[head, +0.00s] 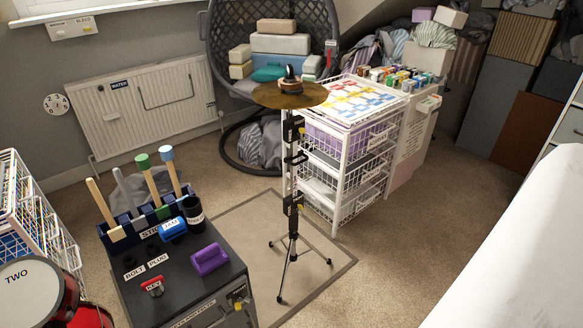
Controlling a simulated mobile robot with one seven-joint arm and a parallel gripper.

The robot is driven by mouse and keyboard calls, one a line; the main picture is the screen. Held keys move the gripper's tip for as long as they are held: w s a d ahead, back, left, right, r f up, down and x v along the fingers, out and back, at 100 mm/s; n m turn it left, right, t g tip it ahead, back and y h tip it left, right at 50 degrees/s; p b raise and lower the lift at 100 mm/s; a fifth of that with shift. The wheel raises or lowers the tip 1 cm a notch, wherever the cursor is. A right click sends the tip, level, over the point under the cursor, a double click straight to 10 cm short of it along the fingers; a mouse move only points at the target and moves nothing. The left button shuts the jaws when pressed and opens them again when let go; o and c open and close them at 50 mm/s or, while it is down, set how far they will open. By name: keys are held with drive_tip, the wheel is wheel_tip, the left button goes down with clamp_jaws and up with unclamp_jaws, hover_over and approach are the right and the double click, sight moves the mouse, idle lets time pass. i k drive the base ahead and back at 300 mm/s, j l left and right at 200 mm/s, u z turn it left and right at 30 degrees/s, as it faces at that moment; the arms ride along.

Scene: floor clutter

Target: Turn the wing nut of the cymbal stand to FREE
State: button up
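The cymbal stand (293,225) stands upright on a flat mat (335,262), its thin tripod legs spread. A bronze cymbal (268,97) lies roughly level at its top. Above the cymbal is a small dark fitting (290,74) over a brownish piece; it looks like the wing nut, but its setting is too small to read. Black clamps (291,132) with small labels sit along the pole. No FREE mark is readable. My gripper is not in view.
A dark cabinet (205,283) with tools and a purple block (209,259) stands front left. White wire baskets (345,175) stand close right of the stand, a hanging chair (222,50) behind. A red drum (92,315) is lower left. A broad white surface (520,260) fills the lower right. Carpet (400,250) between is clear.

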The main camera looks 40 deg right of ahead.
sight(298, 206)
drive_tip(key=z, duration=1.2)
